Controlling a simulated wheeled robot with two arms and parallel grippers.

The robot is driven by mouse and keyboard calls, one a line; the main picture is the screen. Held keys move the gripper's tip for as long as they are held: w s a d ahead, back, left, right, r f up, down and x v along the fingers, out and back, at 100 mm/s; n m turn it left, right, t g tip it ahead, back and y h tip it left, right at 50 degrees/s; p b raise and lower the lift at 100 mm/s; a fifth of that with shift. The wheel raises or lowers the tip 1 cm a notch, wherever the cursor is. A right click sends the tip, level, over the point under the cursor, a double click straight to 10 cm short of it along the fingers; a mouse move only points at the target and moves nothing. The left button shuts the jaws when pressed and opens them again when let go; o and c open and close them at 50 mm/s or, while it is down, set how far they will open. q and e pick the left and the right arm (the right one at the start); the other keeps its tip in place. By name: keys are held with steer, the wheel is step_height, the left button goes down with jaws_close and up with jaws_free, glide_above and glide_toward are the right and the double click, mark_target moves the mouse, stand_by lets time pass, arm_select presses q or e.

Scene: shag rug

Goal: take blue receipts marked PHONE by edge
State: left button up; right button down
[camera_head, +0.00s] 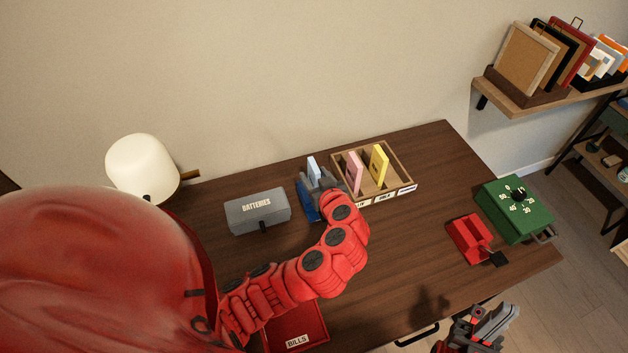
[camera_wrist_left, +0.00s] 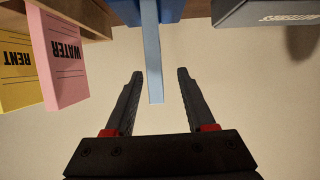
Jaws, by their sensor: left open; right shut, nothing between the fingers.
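The light blue receipts (camera_head: 314,168) stand upright in a blue holder (camera_head: 304,207); no PHONE marking is readable. In the left wrist view the receipts (camera_wrist_left: 152,45) show as a narrow edge, reaching between the fingertips with a gap on both sides. My left gripper (camera_wrist_left: 160,75) is open around that edge; in the head view it (camera_head: 320,183) partly covers the holder. My right gripper (camera_head: 494,326) is shut and empty, low at the right by the desk's front edge.
A wooden sorter (camera_head: 405,160) holds pink WATER receipts (camera_head: 354,172) and yellow RENT receipts (camera_head: 379,164) beside the holder. A grey BATTERIES box (camera_head: 257,212) is left of it. A red BILLS tray (camera_head: 310,326), red device (camera_head: 468,238) and green timer (camera_head: 514,211) stand apart.

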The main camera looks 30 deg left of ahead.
arm_select(q)
steer(key=shift+w+a+p, duration=0.3)
steer(key=shift+w+p, duration=0.05)
steer(key=p+x, duration=0.1)
steer(key=x, duration=0.3)
steer(key=shift+w+f+p, duration=0.1)
steer(key=shift+f+p, duration=0.05)
steer(key=shift+p, duration=0.25)
steer(key=shift+w+a+f, duration=0.1)
steer(key=shift+w+f, duration=0.05)
steer(key=shift+c, duration=0.2)
jaws_close()
